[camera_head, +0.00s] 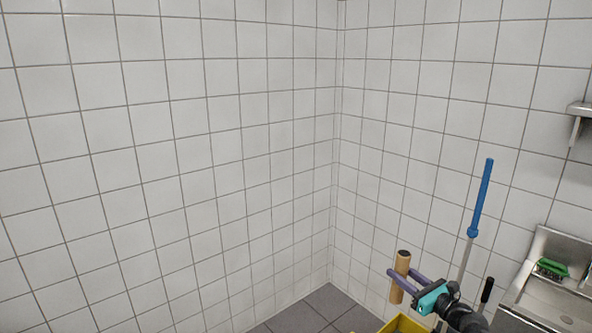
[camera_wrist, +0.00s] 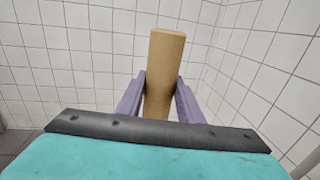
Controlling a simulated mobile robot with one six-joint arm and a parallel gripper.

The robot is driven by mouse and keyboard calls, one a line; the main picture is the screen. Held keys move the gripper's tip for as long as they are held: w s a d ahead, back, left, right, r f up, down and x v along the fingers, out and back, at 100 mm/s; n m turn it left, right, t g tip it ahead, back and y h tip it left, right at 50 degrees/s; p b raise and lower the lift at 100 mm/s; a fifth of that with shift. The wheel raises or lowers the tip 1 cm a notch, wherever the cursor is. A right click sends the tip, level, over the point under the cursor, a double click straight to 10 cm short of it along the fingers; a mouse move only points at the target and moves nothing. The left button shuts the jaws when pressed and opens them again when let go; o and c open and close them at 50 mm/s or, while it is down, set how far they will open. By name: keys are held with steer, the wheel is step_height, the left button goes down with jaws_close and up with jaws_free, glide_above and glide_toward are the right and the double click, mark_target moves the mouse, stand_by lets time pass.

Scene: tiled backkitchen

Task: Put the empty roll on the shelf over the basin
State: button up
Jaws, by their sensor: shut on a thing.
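The empty roll (camera_head: 401,276) is a brown cardboard tube, held nearly upright with a slight tilt. My gripper (camera_head: 402,279) is shut on it, with one purple finger on each side. In the wrist view the roll (camera_wrist: 163,75) stands between the fingertips of my gripper (camera_wrist: 160,92), and its top rises well above them. The shelf (camera_head: 580,109) is a metal ledge with a bracket on the right wall, cut off by the picture's right edge. The basin (camera_head: 540,300) is a steel sink at the lower right, below the shelf. My gripper is left of both and lower than the shelf.
A blue-handled pole (camera_head: 481,198) leans at the right wall between my gripper and the basin. A dark-handled stick (camera_head: 486,290) stands near it. A yellow bucket (camera_head: 402,325) is below my gripper. A green brush (camera_head: 552,267) lies at the basin's back. The left side is bare tiled wall.

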steer(key=s+a+n+g+y, duration=0.5)
steer(key=s+a, duration=0.3)
steer(key=shift+s+a+f+y, duration=0.2)
steer(key=shift+a+f+y, duration=0.1)
steer(key=shift+f+y, duration=0.15)
steer(key=shift+a, duration=0.1)
steer(key=a, duration=0.7)
steer(key=shift+a, duration=0.1)
